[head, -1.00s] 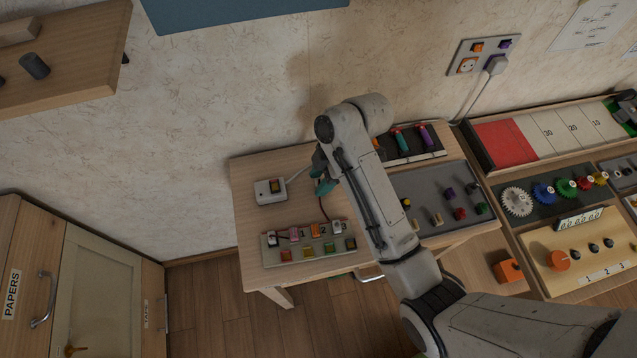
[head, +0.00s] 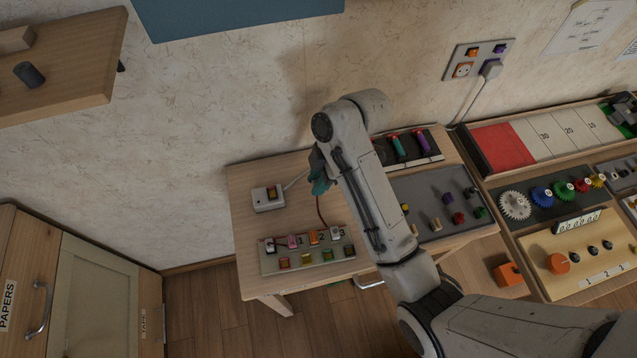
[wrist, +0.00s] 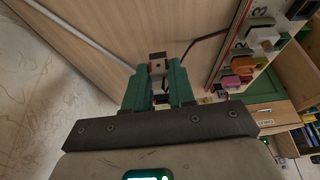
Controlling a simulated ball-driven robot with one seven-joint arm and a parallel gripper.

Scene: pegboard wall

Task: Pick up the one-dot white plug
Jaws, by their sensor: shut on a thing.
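My gripper (head: 319,186) has teal fingers and is above the small wooden table, left of my arm's upper link. In the wrist view my gripper (wrist: 157,84) is shut on a small white plug (wrist: 156,68) with a dark end, mostly hidden between the fingers. A dark red cord (head: 320,211) runs from the gripper down to the grey socket strip; it also shows in the wrist view (wrist: 203,38). The dots on the held plug are too small to read.
The grey socket strip (head: 307,263) holds white, pink and orange plugs with several coloured switches. A white switch box (head: 268,198) sits to the left on the table (head: 244,226). A grey tray (head: 433,190) of small pegs lies to the right. The wall is behind.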

